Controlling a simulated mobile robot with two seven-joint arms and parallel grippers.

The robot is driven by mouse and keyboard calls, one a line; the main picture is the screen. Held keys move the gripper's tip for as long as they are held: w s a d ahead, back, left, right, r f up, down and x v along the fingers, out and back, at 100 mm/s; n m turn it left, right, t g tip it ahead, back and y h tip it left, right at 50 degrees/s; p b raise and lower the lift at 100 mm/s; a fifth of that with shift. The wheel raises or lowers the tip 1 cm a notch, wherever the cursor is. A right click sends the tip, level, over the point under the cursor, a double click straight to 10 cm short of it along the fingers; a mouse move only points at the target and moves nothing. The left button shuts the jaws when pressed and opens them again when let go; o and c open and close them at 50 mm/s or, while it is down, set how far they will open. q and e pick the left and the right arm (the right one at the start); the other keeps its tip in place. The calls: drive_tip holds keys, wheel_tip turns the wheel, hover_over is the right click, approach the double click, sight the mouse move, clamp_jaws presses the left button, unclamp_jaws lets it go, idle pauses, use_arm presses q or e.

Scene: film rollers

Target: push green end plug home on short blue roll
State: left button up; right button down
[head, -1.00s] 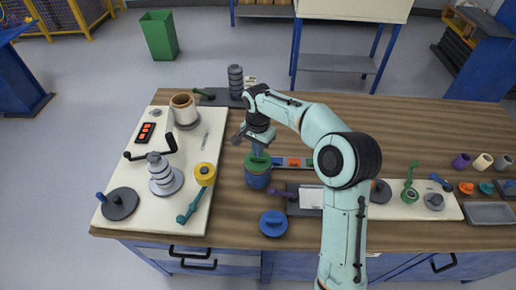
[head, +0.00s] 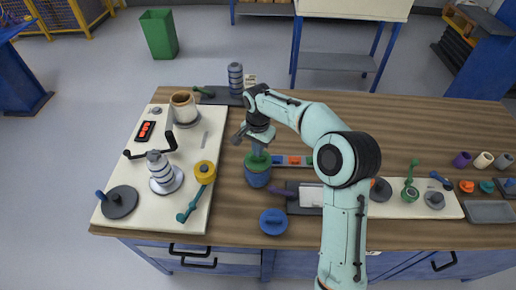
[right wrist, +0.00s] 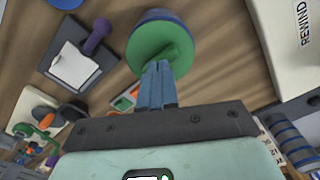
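The short blue roll (head: 257,179) stands upright on the wooden table, left of the middle. The green end plug (head: 249,161) sits on its top; I cannot tell whether any gap is left between them. In the right wrist view, the green plug (right wrist: 148,42) covers most of the blue roll (right wrist: 158,14). My right gripper (head: 258,150) is directly above the plug, pointing down. Its blue fingers (right wrist: 158,66) lie side by side, shut, with tips at the plug's green handle (right wrist: 177,54). The tips' exact contact is hidden. My left gripper is not in view.
A blue disc (head: 273,222) lies in front of the roll. A dark plate with a purple handle (head: 279,193) is to the right. A white board (head: 190,215) with a crank and a yellow roll (head: 205,170) is to the left. An orange-marked strip (head: 307,161) lies behind right.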

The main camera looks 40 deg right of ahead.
drive_tip(key=shift+r+p, duration=1.25)
drive_tip(key=shift+r, duration=1.4)
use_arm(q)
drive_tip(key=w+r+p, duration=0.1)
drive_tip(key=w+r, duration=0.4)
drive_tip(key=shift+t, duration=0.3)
use_arm(e)
wheel_tip(320, 180, up, 3)
drive_tip(key=shift+f, duration=0.1)
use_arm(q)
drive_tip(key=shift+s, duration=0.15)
use_arm(e)
drive_tip(key=shift+f, duration=0.1)
